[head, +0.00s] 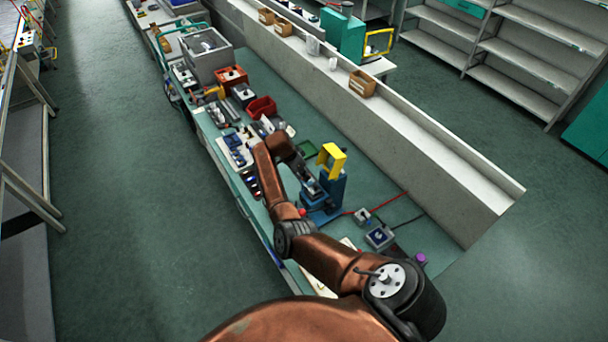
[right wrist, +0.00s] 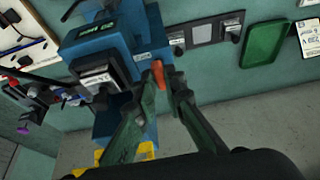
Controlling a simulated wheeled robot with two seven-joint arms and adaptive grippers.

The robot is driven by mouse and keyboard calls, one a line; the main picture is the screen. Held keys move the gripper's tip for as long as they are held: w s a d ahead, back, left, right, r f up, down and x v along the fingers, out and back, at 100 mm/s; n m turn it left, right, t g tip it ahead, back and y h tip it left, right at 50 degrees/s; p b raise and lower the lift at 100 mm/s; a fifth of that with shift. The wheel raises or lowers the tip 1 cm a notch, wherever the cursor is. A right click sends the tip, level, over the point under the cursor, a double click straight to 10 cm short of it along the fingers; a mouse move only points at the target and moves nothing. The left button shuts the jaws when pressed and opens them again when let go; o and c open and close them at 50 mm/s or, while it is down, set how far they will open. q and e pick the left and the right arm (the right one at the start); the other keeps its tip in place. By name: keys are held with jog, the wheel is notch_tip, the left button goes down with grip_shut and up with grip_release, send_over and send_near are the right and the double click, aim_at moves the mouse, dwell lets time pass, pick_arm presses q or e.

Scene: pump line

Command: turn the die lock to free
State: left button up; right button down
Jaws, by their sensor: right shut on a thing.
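A blue press (head: 331,187) with a yellow guard (head: 333,158) on top stands on the green bench in the head view. In the right wrist view its blue body (right wrist: 135,62) fills the left middle, with a grey block (right wrist: 97,79) on its face. A small orange-red lever (right wrist: 158,74), apparently the die lock, sticks out at the side of the press. My right gripper (right wrist: 163,80) is shut on this lever, one finger on each side. In the head view my right gripper (head: 307,181) is at the press's left side, and the lever is hidden. My left gripper is out of view.
A red bin (head: 261,107) and several small fixtures stand farther along the bench. A white ledge (head: 420,146) runs behind.

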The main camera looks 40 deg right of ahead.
jog(key=shift+r+n+p, duration=0.3)
jog(key=shift+n+p, duration=0.1)
jog(key=shift+p, duration=0.25)
jog(key=n+p, duration=0.1)
jog(key=p, duration=0.1)
jog(key=n+t+p, duration=0.1)
jog(key=n+p, duration=0.1)
jog(key=shift+s+d+r+t, duration=0.1)
jog(key=shift+s+r+t, duration=0.05)
jog(key=shift+t, duration=0.15)
jog(key=shift+n+t+p, duration=0.3)
jog(key=shift+n+p, duration=0.45)
jog(key=shift+n, duration=0.25)
jog(key=n+t, duration=0.1)
jog(key=n, duration=0.1)
jog(key=shift+s+d+n+y+p, duration=0.1)
jog(key=shift+d+n+y+p, duration=0.05)
jog(key=shift+n+y+p, duration=0.2)
jog(key=shift+s+d+n+t+y, duration=0.1)
jog(key=shift+n+t+y, duration=0.25)
jog(key=shift+n, duration=0.8)
jog(key=shift+d+n+t+y, duration=0.1)
jog(key=shift+n+t+y, duration=0.25)
jog(key=shift+n, duration=0.75)
jog(key=c, duration=2)
grip_release()
jog(key=shift+s+a+f, duration=0.1)
jog(key=shift+a+f, duration=0.05)
jog(key=shift+f, duration=0.15)
